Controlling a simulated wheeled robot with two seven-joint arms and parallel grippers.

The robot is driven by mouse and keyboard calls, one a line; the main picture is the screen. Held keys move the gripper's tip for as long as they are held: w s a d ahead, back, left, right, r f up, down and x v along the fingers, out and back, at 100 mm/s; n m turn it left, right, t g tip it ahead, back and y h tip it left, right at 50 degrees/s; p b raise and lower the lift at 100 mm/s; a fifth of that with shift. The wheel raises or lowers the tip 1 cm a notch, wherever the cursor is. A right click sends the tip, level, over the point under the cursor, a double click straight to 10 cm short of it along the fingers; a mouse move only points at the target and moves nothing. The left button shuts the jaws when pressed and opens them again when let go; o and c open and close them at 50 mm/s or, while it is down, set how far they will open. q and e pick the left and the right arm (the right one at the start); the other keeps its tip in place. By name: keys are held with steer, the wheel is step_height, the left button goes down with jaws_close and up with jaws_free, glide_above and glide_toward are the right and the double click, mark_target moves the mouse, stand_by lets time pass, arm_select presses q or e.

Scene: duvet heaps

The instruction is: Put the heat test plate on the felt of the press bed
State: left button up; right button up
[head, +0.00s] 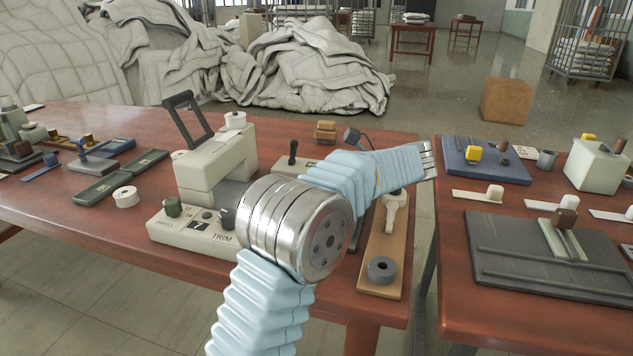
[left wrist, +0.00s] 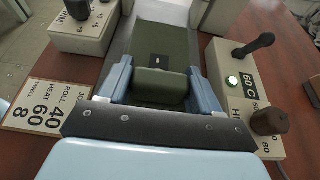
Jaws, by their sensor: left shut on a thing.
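In the left wrist view my left gripper (left wrist: 160,86) has its blue fingers on either side of the olive grip block of the heat test plate (left wrist: 161,80). A small yellow mark shows just beyond the block. Dark olive felt of the press bed (left wrist: 166,38) stretches out beyond, between pale grey sides. The plate is low over the bed; I cannot tell whether it touches the felt. In the head view a silver and pale blue arm crosses the middle and hides the gripper and plate. My right gripper is not in view.
In the wrist view, a box with a black lever, lit green lamp and brown knob (left wrist: 268,121) stands right; a printed card (left wrist: 47,112) lies left. The head view shows a beige press (head: 215,165), a TRIM control box (head: 195,228) and a wooden board (head: 380,250) beside the arm.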

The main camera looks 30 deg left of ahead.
arm_select(q)
steer(key=shift+f, duration=0.3)
steer(key=o, duration=1.1)
steer(key=shift+s+d+f, duration=0.1)
steer(key=shift+f, duration=0.05)
steer(key=shift+r, duration=0.2)
steer(key=v, duration=0.8)
steer(key=r+v, duration=0.1)
steer(key=v, duration=0.3)
